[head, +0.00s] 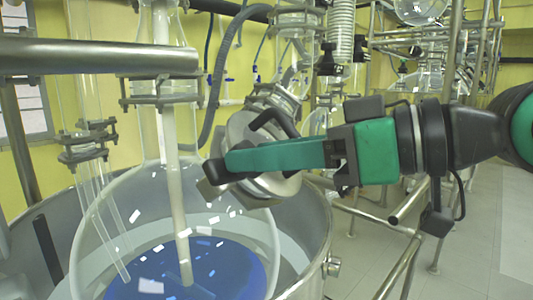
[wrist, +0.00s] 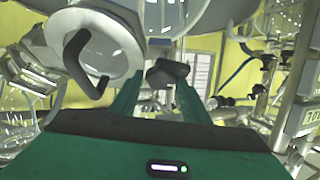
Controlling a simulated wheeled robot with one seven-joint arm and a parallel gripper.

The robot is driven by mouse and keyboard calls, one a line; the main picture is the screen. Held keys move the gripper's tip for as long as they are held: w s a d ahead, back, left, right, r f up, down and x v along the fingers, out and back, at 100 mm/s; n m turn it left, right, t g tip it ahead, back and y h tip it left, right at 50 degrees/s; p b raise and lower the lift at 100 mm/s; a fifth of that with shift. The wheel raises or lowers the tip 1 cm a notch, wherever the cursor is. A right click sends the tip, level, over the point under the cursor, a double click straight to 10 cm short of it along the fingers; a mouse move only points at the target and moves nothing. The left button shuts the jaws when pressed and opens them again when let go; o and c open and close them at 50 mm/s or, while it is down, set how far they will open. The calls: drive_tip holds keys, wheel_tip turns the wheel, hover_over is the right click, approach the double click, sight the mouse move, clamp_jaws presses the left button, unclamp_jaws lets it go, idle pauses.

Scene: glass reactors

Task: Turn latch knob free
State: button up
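A round metal lid (head: 250,145) with a dark U-shaped handle (head: 273,122) sits over the port of a large glass vessel. In the wrist view the lid (wrist: 75,25) and its handle (wrist: 80,62) are at the upper left. A dark latch knob (wrist: 167,72) shows at the far end of my gripper's fingers. In the head view a dark block (head: 213,182), likely this knob, is at the fingertips. My gripper (head: 228,162) reaches left across the lid. Its green fingers are apart, with a clear gap in the wrist view (wrist: 160,90). I cannot tell whether they touch the knob.
The glass vessel (head: 95,225) stands in a metal tub (head: 322,215), with blue below. A thick metal bar (head: 110,57) and glass tubes stand at the left. Metal rails (head: 405,210) and more glassware are behind my arm. Open floor (head: 480,235) is at the right.

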drive_tip(key=shift+o, duration=1.4)
drive_tip(key=shift+w+d+f, duration=0.1)
drive_tip(key=shift+w+f, duration=0.05)
drive_tip(key=shift+w, duration=0.1)
drive_tip(key=v, duration=1)
drive_tip(key=shift+s+d, duration=0.2)
drive_tip(key=shift+d, duration=0.15)
drive_tip(key=w+d+f+m+t+h, duration=0.1)
drive_tip(key=w+d+f+m+h, duration=0.4)
drive_tip(key=d+f, duration=0.4)
drive_tip(key=w+d+f+m+h, duration=0.4)
drive_tip(key=w+d+f, duration=0.2)
drive_tip(key=f, duration=0.4)
drive_tip(key=s+d+f+m+g+h, duration=0.3)
drive_tip(key=d+f+m+h, duration=0.1)
drive_tip(key=d+f, duration=0.65)
drive_tip(key=s+d+f+m+g, duration=0.4)
drive_tip(key=s+d+f+m, duration=0.1)
drive_tip(key=s+d, duration=0.4)
drive_tip(key=shift+s+f+m+h, duration=0.4)
drive_tip(key=shift+s+f, duration=0.4)
